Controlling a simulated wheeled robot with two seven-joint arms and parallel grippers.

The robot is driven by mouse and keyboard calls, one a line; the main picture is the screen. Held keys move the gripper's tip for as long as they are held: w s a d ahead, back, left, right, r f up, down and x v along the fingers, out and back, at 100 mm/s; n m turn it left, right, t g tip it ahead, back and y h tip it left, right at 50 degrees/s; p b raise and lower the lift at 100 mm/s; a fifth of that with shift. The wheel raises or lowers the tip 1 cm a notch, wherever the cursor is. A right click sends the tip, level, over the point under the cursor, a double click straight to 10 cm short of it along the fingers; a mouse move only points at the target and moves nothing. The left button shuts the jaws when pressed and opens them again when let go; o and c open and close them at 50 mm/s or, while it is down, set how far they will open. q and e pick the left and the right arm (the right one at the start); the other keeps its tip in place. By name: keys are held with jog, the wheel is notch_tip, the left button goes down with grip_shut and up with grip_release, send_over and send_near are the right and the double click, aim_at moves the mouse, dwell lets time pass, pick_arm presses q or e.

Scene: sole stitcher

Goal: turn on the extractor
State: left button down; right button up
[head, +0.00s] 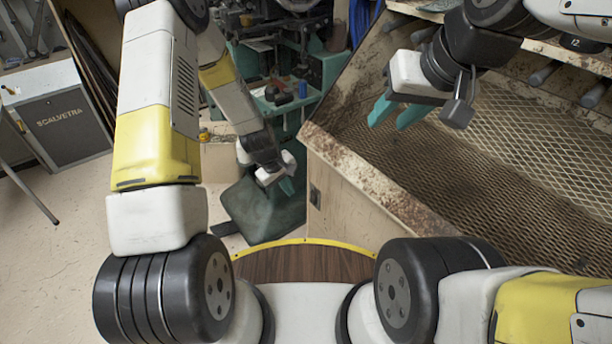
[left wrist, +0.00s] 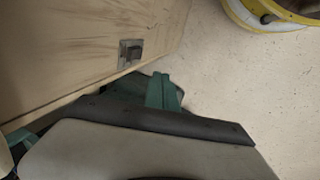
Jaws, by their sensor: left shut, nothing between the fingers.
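The extractor appears to be the rusty-edged wooden bench with a metal mesh top (head: 480,150) on the right. A small dark switch (head: 315,196) sits on its pale side panel; it also shows in the left wrist view (left wrist: 130,52), on a grey plate. I cannot tell its setting. My left gripper (head: 287,186) is shut and empty, a little left of the switch and apart from it. Its teal fingers (left wrist: 163,92) show below and right of the switch in the left wrist view. My right gripper (head: 397,112) is open and empty above the mesh.
A green machine base (head: 262,210) stands on the floor behind my left gripper, with a green machine carrying tools above it. A grey cabinet (head: 62,125) is at the far left. Pale floor (head: 50,260) is clear at the left.

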aim_at(312, 198)
pick_arm(q)
jog(key=w+d+f, duration=0.4)
jog(key=d+f, duration=0.1)
jog(key=f, duration=0.5)
jog(key=shift+d, duration=0.4)
jog(key=shift+w, duration=0.1)
jog(key=shift+d+f+h, duration=0.1)
jog(key=shift+d+h, duration=0.1)
jog(key=shift+h, duration=0.1)
